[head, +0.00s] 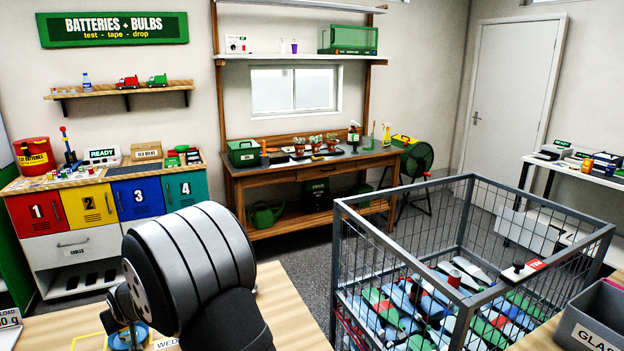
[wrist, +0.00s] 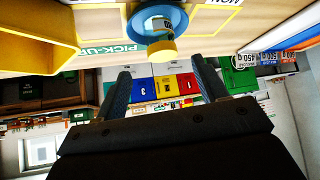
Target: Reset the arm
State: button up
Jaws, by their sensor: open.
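My gripper (wrist: 161,72) shows in the wrist view with its two dark fingers spread wide apart and nothing between them. That view is upside down. Beyond the fingertips, a small yellow piece (wrist: 162,49) stands at a round blue dish (wrist: 174,18) on the wooden table; it is apart from the fingers. In the head view my dark, ribbed arm fills the lower left and hides most of the gripper. Part of the blue dish (head: 122,342) shows below it.
A wire cage (head: 345,240) holding many coloured pieces stands right of my arm. A grey bin (head: 600,315) is at the lower right. Numbered drawers (head: 90,205) stand behind.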

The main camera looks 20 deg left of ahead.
jog(key=x, duration=1.1)
notch_tip(320, 180, up, 4)
jog(key=shift+r, duration=0.25)
jog(key=shift+w+d+r+n+g+h, duration=0.25)
jog(key=shift+w+d+r+g+h, duration=0.55)
jog(key=shift+w+d+r, duration=1.35)
jog(key=shift+w+d+r+n+g+h, duration=0.25)
jog(key=shift+w+d+r+g+h, duration=0.8)
jog(key=shift+d, duration=2.1)
jog(key=shift+y, duration=0.45)
jog(key=s+a+f, duration=0.2)
jog(key=a, duration=0.1)
jog(key=s+a+f, duration=0.2)
jog(key=a, duration=0.1)
jog(key=s+a+f, duration=0.2)
jog(key=s+a, duration=0.1)
jog(key=shift+s+a+f, duration=0.1)
jog(key=shift+f, duration=0.05)
